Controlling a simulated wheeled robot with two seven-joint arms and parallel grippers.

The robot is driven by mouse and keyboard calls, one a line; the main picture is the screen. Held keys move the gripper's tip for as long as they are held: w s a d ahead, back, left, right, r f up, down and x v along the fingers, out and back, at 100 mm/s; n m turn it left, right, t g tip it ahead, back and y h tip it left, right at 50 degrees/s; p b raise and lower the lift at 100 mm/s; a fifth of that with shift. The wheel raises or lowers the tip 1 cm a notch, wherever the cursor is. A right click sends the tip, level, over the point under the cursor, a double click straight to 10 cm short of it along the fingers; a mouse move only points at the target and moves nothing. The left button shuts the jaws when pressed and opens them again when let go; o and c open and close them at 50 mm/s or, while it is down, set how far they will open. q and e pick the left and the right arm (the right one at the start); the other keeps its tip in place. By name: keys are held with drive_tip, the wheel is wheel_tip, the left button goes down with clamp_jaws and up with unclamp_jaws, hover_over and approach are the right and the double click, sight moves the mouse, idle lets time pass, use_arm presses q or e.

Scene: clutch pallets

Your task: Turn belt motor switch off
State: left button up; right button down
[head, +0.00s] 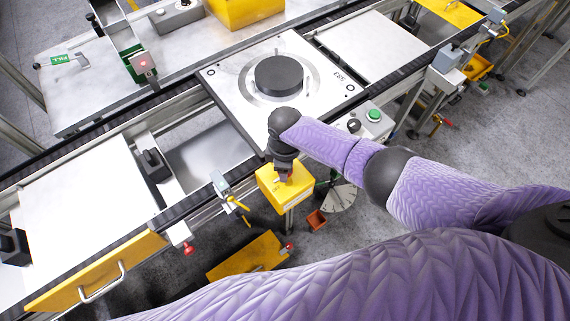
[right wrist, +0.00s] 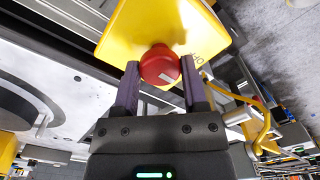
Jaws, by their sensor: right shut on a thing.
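The belt motor switch is a yellow box (head: 286,192) on the near side of the conveyor in the head view. It also shows in the right wrist view (right wrist: 185,22), where it carries a round red knob (right wrist: 160,66) with a pale mark on it. My right gripper (head: 284,172) is at the box, and my arm comes in from the right. In the right wrist view my right gripper (right wrist: 160,88) has its two dark fingers on either side of the red knob, shut on it. In the head view the knob is mostly hidden by the gripper. My left gripper is not in view.
A white pallet (head: 225,92) with a dark round disc (head: 279,75) sits on the conveyor just behind the gripper. A control box with a green button (head: 374,115) is to the right. A yellow drawer front with a handle (head: 95,278) is at the lower left.

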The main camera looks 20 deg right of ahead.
drive_tip(key=shift+c, duration=0.7)
unclamp_jaws()
wheel_tip(320, 180, up, 9)
drive_tip(key=p, duration=0.3)
drive_tip(key=shift+p, duration=0.35)
drive_tip(key=shift+r, duration=0.5)
